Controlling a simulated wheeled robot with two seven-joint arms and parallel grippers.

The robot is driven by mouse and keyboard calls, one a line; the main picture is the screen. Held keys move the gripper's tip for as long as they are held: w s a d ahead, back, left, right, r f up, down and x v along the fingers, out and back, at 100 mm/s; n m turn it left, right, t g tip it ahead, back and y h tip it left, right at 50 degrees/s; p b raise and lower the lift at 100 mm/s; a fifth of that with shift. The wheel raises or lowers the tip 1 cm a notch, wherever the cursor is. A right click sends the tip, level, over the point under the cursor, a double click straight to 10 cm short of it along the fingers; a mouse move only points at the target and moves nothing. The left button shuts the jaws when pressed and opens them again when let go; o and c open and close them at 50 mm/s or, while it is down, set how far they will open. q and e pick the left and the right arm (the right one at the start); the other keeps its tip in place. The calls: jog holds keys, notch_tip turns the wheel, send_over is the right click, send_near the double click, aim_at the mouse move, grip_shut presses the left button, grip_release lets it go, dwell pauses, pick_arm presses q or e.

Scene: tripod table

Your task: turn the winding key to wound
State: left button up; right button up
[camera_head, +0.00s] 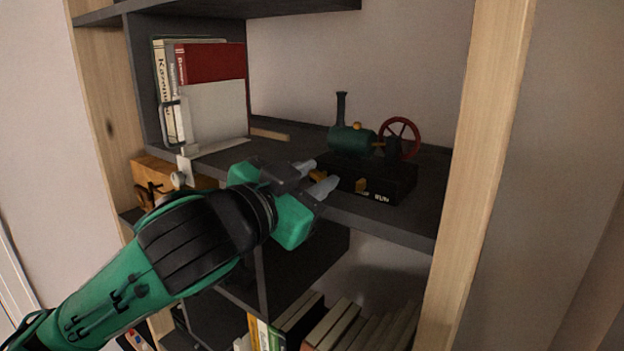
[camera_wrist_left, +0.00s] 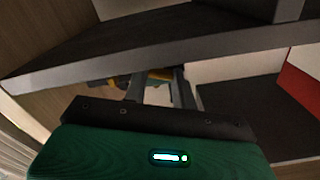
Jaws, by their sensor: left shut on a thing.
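A toy steam engine stands on the shelf, with a green boiler (camera_head: 351,140), a black chimney and a red spoked flywheel (camera_head: 399,138) on a black base (camera_head: 393,180). A yellow-orange piece (camera_head: 316,175), which looks like the winding key, is at the left of the base's front. My left gripper (camera_head: 318,177) is shut on it. In the left wrist view the yellow piece (camera_wrist_left: 160,75) sits between the two grey fingers. The key's exact angle is hard to see.
Books (camera_head: 211,64) and a white bookend (camera_head: 214,112) stand at the shelf's left. A wooden post (camera_head: 487,150) rises to the right of the engine. The dark shelf (camera_head: 425,220) has its front edge just below my gripper. More books (camera_head: 340,325) fill the lower shelf.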

pick_arm(q)
jog(key=o, duration=1)
jog(key=n, duration=0.4)
jog(key=shift+p, duration=0.3)
jog(key=b+v, duration=1.1)
jog(key=v, duration=0.3)
jog(key=w+a+f+n+g+y, duration=0.1)
jog(key=w+f, duration=0.3)
jog(key=f, duration=0.6)
jog(key=w+a+f+n+g+y, duration=0.1)
jog(key=w+f, duration=0.3)
jog(key=f, duration=0.6)
jog(key=w+a+f+n+g+y, duration=0.1)
jog(key=w+a+f+n+y, duration=0.1)
jog(key=f, duration=0.8)
jog(key=shift+w+a+f+n+y, duration=0.15)
jog(key=shift+w+a+n+y, duration=0.3)
jog(key=shift+w, duration=0.5)
